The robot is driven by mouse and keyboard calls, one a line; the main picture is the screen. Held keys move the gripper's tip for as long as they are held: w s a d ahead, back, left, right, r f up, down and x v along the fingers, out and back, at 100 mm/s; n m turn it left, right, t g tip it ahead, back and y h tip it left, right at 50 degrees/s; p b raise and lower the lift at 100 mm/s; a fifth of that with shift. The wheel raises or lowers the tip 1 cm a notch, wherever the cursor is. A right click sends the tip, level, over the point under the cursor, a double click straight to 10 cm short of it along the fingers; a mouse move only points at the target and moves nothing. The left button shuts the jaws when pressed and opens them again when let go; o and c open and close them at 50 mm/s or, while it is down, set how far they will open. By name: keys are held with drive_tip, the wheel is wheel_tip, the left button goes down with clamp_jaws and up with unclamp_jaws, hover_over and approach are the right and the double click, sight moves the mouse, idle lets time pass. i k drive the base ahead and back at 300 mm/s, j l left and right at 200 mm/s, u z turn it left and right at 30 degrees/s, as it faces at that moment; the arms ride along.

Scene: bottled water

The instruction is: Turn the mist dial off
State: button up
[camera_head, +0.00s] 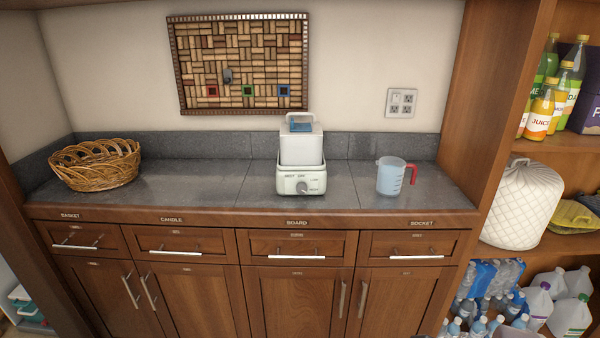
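A white humidifier-like appliance (301,155) stands upright on the grey tiled counter, with a clear-white tank on top and a blue piece under its handle. Its round grey dial (315,187) is on the front of the base, facing me. My gripper is not in view, and nothing touches the appliance.
A wicker basket (95,165) sits at the counter's left and a measuring jug (390,176) with a red handle at its right. Counter (225,183) around the appliance is clear. Drawers with bar handles lie below; shelves with bottles (545,105) stand at right.

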sight(301, 188)
drive_tip(key=i+j+u, duration=0.2)
drive_tip(key=i+j, duration=0.3)
drive_tip(key=j, duration=0.25)
drive_tip(key=i+j+u, duration=0.25)
drive_tip(key=i+j, duration=0.35)
drive_tip(key=j, duration=0.1)
